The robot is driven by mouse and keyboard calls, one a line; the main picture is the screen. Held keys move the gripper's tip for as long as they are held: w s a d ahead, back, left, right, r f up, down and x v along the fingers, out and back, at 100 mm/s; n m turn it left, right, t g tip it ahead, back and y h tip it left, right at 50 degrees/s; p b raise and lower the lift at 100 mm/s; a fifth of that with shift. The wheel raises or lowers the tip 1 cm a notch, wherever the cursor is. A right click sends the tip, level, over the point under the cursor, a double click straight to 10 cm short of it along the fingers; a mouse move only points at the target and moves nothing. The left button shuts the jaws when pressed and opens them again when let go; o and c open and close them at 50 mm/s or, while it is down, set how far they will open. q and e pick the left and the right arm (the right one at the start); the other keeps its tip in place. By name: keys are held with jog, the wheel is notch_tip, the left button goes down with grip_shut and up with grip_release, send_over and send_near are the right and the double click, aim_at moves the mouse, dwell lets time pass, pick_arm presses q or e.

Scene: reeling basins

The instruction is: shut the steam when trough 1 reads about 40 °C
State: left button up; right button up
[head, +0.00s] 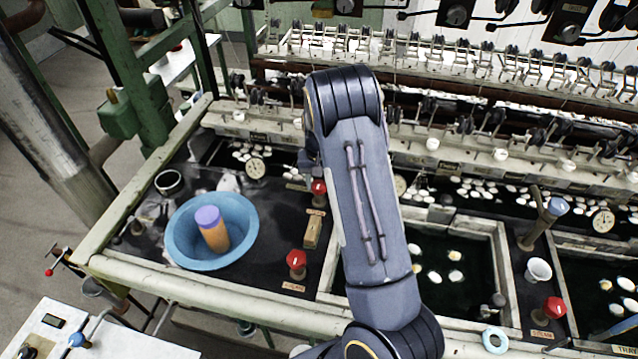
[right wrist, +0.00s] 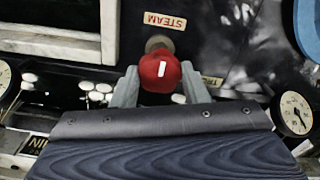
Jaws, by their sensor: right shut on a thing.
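The red steam knob (right wrist: 160,72) with a white mark sits beside a STEAM label (right wrist: 165,20) in the right wrist view. My right gripper (right wrist: 160,86) is shut on it, one finger on each side. In the head view the knob (head: 318,187) shows just left of my right arm, which hides most of the gripper. A round dial (head: 256,168) stands left of the knob; it also shows at the right of the wrist view (right wrist: 296,113). Its reading is too small to tell. My left gripper is out of view.
A blue basin (head: 180,232) holding an orange cylinder with a purple top (head: 212,230) stands at left. Another red knob (head: 296,262) is nearer the front edge. A second dial (head: 400,185) is partly behind my arm. Dark water troughs with white cocoons lie to the right.

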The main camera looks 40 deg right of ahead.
aim_at(319, 184)
jog(key=o, duration=1)
jog(key=shift+c, duration=0.2)
jog(key=shift+r, duration=0.1)
jog(key=shift+r+p, duration=0.4)
notch_tip(319, 184, up, 6)
jog(key=shift+r+p, duration=0.1)
jog(key=shift+p, duration=0.95)
jog(key=shift+r, duration=0.3)
